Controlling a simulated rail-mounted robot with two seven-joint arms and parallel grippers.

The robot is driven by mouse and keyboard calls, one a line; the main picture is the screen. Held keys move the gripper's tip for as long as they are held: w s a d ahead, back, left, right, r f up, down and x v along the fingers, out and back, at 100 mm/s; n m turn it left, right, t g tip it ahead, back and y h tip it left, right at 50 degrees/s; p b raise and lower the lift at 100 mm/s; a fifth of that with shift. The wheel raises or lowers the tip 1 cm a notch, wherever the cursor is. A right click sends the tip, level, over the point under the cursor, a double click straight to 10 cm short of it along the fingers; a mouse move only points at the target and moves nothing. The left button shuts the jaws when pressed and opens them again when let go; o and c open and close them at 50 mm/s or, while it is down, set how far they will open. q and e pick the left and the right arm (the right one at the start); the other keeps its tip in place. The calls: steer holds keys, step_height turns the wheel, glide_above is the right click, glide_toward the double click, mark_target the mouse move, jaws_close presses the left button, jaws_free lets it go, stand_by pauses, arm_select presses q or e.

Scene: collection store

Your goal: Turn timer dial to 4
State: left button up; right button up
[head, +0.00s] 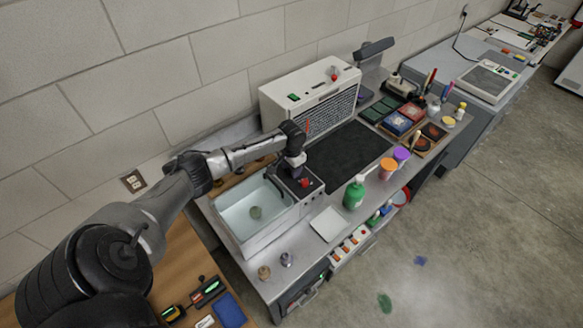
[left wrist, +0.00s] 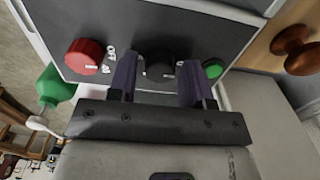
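A dark control panel (head: 313,188) sits at the right end of the water-filled tank (head: 243,212). In the left wrist view the panel (left wrist: 210,25) carries a black dial (left wrist: 160,66), a red knob (left wrist: 85,56) with small white markings beside it, and a green button (left wrist: 212,68). My left gripper (left wrist: 158,82) is open, its two fingers on either side of the black dial; I cannot tell whether they touch it. The dial's number scale is mostly hidden. In the head view my left gripper (head: 296,162) is over the panel. My right gripper is not in view.
A white vented unit (head: 300,90) stands behind against the wall. A green bottle (head: 354,193), purple and orange cups and a white tile (head: 328,224) are to the right. A wooden knob (left wrist: 297,50) shows near the panel. The dark mat (head: 347,160) is clear.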

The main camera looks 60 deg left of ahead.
arm_select(q)
steer(key=c, duration=0.7)
